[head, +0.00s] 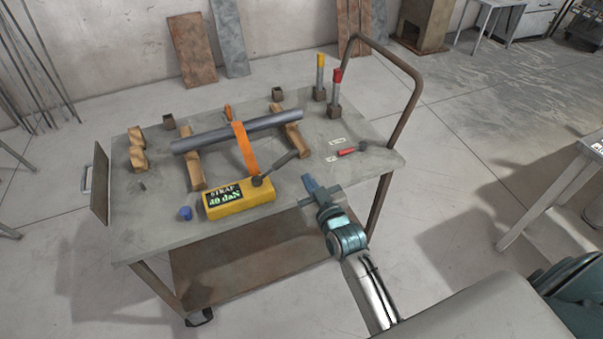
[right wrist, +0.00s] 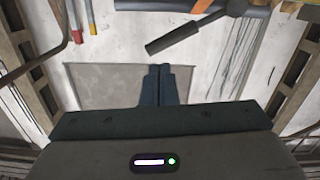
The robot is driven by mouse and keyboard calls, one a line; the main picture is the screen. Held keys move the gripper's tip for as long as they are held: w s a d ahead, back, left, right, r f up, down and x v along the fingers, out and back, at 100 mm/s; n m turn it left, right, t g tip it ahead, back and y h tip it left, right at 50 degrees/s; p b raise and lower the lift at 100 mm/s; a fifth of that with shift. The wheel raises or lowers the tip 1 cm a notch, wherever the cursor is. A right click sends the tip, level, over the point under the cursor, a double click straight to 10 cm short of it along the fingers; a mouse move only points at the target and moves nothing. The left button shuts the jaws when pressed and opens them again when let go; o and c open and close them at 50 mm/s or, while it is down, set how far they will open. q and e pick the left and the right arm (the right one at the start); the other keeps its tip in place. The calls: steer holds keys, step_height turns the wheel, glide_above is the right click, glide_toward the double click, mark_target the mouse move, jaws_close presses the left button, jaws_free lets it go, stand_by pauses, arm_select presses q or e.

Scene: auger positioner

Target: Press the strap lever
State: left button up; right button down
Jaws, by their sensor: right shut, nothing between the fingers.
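The yellow strap box (head: 238,202) with a lit display reading "STRAP 40 daN" sits near the front edge of the cart top. The dark strap lever (head: 279,168) sticks up from it, tilted to the upper right. It also shows in the right wrist view (right wrist: 181,38), ahead of the fingertips. An orange strap (head: 244,148) runs over a grey pipe (head: 215,137) resting on wooden blocks. My right gripper (head: 309,184) is shut and empty at the cart's front right edge, apart from the lever. Its closed fingers (right wrist: 158,75) point toward the lever side. My left gripper is not in view.
The cart top (head: 140,230) also holds a red-handled tool (head: 350,151), a blue knob (head: 185,213), and upright yellow-capped (head: 320,62) and red-capped (head: 337,78) posts at the back right. A bent cart handle (head: 400,62) rises at the right. The front right of the top is mostly clear.

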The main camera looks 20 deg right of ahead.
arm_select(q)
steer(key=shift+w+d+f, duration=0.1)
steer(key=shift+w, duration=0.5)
arm_select(e)
steer(key=shift+s+r, duration=0.15)
steer(key=shift+s, duration=0.85)
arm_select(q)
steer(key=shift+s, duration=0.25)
